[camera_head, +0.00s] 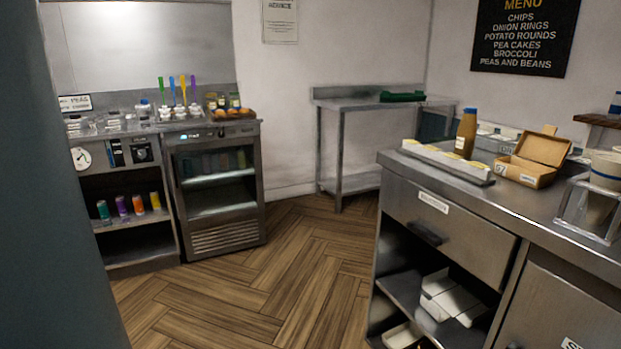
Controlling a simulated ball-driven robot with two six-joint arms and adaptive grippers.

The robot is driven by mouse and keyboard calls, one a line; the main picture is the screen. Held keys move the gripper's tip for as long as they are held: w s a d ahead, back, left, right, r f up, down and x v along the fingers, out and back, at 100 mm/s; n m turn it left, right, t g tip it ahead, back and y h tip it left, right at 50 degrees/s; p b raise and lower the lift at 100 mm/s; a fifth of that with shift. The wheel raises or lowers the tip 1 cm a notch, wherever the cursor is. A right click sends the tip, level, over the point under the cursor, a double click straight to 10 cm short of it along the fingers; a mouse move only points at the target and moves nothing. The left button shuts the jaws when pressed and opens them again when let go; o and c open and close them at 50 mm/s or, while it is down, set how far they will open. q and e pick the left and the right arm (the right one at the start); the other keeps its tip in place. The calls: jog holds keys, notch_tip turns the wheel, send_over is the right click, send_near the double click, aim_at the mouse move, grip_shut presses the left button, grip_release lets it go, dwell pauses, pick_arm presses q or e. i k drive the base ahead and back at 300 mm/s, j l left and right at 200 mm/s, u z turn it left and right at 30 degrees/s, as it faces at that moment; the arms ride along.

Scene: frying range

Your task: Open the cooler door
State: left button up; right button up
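The cooler (228,226) is a low steel unit with a glass door, standing at the back left against the wall. Shelves and several items show dimly through the glass. Neither of my grippers is in the view, so where they are relative to the door cannot be seen.
A shelf unit (128,219) with colored bottles stands left of the cooler. A steel table (340,148) is at the back. A steel counter (475,229) with boxes and a bottle fills the right. A dark panel (55,220) blocks the left edge. Wooden floor (270,290) between is clear.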

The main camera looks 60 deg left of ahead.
aim_at(172, 150)
jog(key=j+u, duration=0.1)
jog(key=u, duration=2.4)
jog(key=i+j+z, duration=0.15)
jog(key=i+j, duration=1.5)
